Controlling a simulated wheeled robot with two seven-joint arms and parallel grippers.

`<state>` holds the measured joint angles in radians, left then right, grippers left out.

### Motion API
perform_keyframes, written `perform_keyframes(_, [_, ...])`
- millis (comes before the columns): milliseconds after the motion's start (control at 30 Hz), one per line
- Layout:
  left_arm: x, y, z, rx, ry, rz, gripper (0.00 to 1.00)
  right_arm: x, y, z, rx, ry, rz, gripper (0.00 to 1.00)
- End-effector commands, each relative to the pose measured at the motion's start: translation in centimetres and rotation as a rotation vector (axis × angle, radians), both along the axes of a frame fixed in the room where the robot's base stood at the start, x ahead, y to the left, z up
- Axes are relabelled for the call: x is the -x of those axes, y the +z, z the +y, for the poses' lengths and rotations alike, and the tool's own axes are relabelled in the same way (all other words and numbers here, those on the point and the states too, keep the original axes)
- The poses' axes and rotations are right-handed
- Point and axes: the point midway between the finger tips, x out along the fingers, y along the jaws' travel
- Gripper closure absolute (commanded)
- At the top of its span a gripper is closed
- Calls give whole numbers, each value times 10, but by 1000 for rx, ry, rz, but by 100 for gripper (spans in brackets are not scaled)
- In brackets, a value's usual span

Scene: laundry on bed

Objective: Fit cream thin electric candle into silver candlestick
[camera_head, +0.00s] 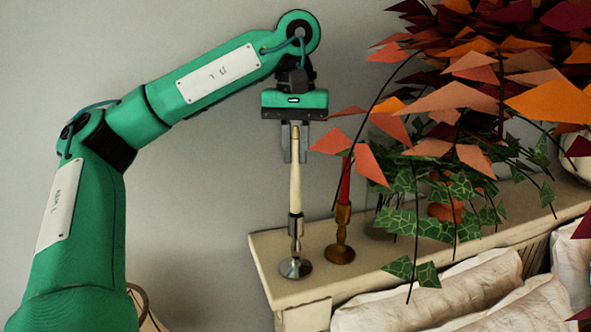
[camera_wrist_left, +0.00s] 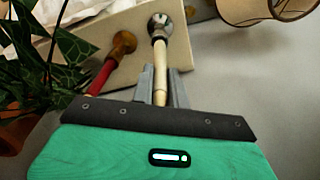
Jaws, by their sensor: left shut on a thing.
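The cream thin candle (camera_head: 295,180) stands upright in the head view, its lower end at the cup of the silver candlestick (camera_head: 296,245). Whether it is seated inside or only meets the rim cannot be told for sure. The silver candlestick stands near the left end of the shelf. My left gripper (camera_head: 295,153) points down and is shut on the upper part of the candle. In the left wrist view, the candle (camera_wrist_left: 160,90) lies between the fingers, in line with the silver candlestick (camera_wrist_left: 160,27). My right gripper is not in view.
A red candle (camera_head: 344,182) in a brass candlestick (camera_head: 341,238) stands close to the right. A plant with orange leaves and ivy (camera_head: 455,95) hangs over the shelf (camera_head: 268,252). White pillows (camera_head: 430,300) lie below. A lampshade (camera_wrist_left: 255,10) shows in the left wrist view.

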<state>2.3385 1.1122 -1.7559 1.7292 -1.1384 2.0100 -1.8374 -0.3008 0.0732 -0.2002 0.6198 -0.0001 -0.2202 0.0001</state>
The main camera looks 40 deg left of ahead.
Motion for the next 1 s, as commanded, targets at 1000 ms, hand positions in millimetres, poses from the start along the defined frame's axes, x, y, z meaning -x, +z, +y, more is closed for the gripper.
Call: perform_keyframes(1000, [0,-43,0,-1,1,-1,100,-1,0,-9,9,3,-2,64])
